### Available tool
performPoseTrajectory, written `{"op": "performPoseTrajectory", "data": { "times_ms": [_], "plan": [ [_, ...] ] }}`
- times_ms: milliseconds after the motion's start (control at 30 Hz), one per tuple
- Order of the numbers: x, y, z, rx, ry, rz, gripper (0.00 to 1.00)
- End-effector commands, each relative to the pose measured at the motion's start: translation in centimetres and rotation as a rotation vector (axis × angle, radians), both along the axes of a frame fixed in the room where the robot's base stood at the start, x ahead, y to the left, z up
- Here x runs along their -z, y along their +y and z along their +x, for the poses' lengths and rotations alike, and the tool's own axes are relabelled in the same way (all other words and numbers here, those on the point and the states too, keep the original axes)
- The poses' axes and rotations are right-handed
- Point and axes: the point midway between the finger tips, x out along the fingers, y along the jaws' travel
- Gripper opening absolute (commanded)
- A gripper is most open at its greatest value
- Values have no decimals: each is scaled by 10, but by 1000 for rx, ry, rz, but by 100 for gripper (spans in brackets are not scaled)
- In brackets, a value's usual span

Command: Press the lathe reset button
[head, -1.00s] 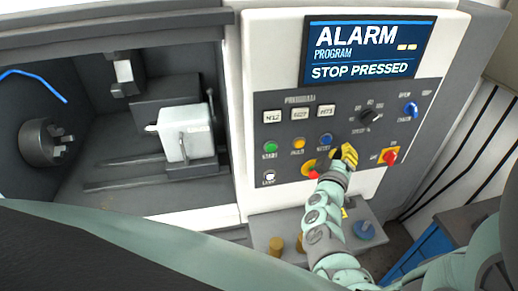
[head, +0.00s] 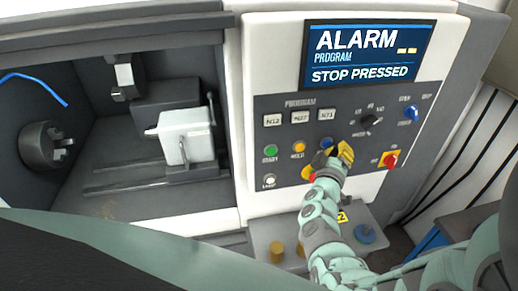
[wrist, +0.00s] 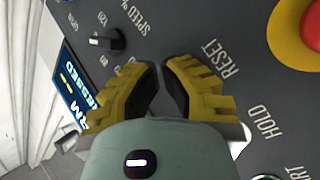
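The blue reset button (head: 326,143) is on the lathe's control panel, under the display, partly covered by my gripper in the head view. My gripper (head: 346,151) has yellow fingers and is just right of the button in that picture, close to the panel. In the wrist view, my gripper (wrist: 161,75) has its fingertips nearly together with nothing between them. The RESET label (wrist: 222,58) shows beside the right finger; the button itself is hidden there. I cannot tell whether the fingers touch the panel.
The display (head: 361,53) reads "ALARM" and "STOP PRESSED". A yellow hold button (head: 299,147) and green start button (head: 271,151) lie to the left. A red stop button on a yellow ring (wrist: 313,25) is near; a dial (head: 369,120) and red-yellow switch (head: 390,160) lie to the right.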

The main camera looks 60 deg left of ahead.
Motion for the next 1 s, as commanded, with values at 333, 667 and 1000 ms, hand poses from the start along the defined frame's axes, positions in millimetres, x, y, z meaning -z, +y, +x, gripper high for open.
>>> {"op": "performPoseTrajectory", "data": {
  "times_ms": [333,667,1000],
  "plan": [
    [0,0,0,0,0,0,0],
    [0,0,0,0,0,0,0],
    [-1,6,3,0,-1,-1,0]
  ]
}}
